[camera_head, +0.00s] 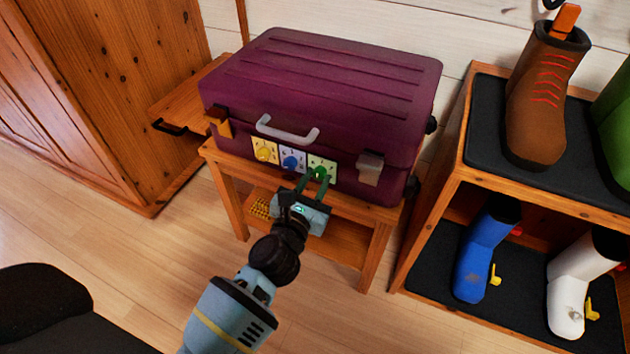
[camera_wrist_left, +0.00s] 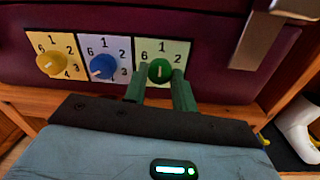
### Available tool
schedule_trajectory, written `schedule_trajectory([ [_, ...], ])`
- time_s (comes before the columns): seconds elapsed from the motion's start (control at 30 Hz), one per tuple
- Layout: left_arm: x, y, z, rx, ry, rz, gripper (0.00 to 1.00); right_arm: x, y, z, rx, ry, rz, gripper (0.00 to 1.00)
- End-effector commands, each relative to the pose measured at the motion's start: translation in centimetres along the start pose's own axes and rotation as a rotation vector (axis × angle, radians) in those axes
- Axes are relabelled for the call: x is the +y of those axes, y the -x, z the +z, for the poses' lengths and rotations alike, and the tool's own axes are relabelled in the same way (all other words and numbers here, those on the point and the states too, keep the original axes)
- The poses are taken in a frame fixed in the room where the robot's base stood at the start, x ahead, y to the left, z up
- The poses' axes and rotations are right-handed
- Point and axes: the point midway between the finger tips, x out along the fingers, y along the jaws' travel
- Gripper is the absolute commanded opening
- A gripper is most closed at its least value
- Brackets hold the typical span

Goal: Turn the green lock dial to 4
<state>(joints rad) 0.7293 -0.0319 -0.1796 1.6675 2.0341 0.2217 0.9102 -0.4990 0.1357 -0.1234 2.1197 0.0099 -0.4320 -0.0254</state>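The green lock dial (camera_head: 320,173) is the rightmost of three dials on the front of a purple suitcase (camera_head: 335,85). In the left wrist view the green dial (camera_wrist_left: 160,70) has a white mark that looks near vertical. Digits 6, 1 and 2 show on its pale plate; the lower digits are hidden behind my fingers. My left gripper (camera_head: 316,181) has one green finger on each side of the dial. In the left wrist view the fingers (camera_wrist_left: 161,80) appear to touch its sides. My right gripper is not in view.
The yellow dial (camera_head: 263,154) and blue dial (camera_head: 291,163) sit just left. A metal latch (camera_head: 370,168) is to the right. The suitcase rests on a wooden stand (camera_head: 232,200). A shoe rack (camera_head: 430,205) with boots stands at right. Floor is clear in front.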

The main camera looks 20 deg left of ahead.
Motion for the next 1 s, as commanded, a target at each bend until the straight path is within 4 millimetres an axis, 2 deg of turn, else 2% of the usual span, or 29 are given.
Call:
schedule_trajectory([
  [0.03,0.0,0.0,0.0,0.000,0.000,0.000,0.20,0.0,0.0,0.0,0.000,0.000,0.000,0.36],
  [0.17,0.0,0.0,0.0,0.000,0.000,0.000,0.04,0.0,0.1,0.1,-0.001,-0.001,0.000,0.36],
  [0.57,0.0,0.0,0.1,-0.004,-0.084,0.001,0.04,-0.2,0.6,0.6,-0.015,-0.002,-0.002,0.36],
  [1.0,0.1,0.0,0.0,-0.023,-0.452,0.003,0.04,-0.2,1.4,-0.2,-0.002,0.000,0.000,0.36],
])
